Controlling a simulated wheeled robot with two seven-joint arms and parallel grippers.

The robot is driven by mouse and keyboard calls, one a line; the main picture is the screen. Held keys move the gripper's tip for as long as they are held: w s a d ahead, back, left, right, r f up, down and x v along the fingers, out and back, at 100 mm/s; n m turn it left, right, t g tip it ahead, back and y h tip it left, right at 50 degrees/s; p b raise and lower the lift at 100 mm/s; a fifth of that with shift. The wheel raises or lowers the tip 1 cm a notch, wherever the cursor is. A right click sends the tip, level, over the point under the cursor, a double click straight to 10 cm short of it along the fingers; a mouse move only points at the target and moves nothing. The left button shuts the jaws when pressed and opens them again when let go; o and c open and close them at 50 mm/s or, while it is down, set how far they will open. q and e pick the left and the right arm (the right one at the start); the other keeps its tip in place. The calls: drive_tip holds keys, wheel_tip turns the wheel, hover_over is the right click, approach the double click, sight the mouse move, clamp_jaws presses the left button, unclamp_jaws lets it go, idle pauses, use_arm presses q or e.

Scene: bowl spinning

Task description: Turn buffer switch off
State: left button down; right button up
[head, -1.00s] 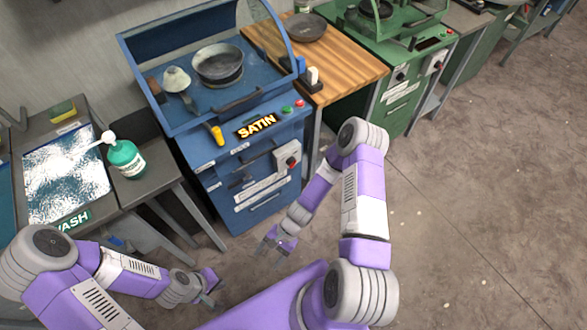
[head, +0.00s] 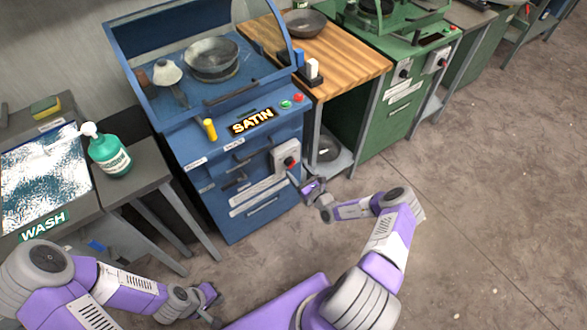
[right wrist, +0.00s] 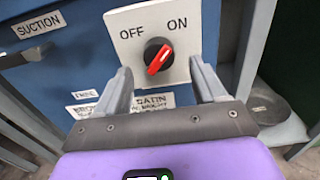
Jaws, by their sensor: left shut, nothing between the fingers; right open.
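The buffer switch is a white plate (right wrist: 125,32) marked OFF and ON with a black knob and red handle (right wrist: 160,58). The red handle tilts to the upper right, toward ON. In the head view the switch (head: 286,156) is on the front of the blue SATIN machine (head: 230,195). My right gripper (right wrist: 160,68) is open, its fingers to the left and right of the knob, with visible space on both sides; I cannot tell how far the tips are from the plate. It also shows in the head view (head: 302,184). My left gripper (head: 214,304) is shut and empty, low over the floor.
A bowl (head: 212,58) sits inside the blue machine's hood. A wooden table (head: 345,62) and a green machine (head: 385,115) stand to the right. The WASH station (head: 85,205) and a green bottle (head: 110,157) are at left. Floor at right is clear.

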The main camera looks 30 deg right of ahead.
sight(291, 163)
drive_tip(key=w+b, duration=0.1)
drive_tip(key=w, duration=0.2)
drive_tip(key=shift+w+a, duration=0.15)
drive_tip(key=shift+w, duration=0.2)
drive_tip(key=c, duration=1)
drive_tip(key=shift+c, duration=0.2)
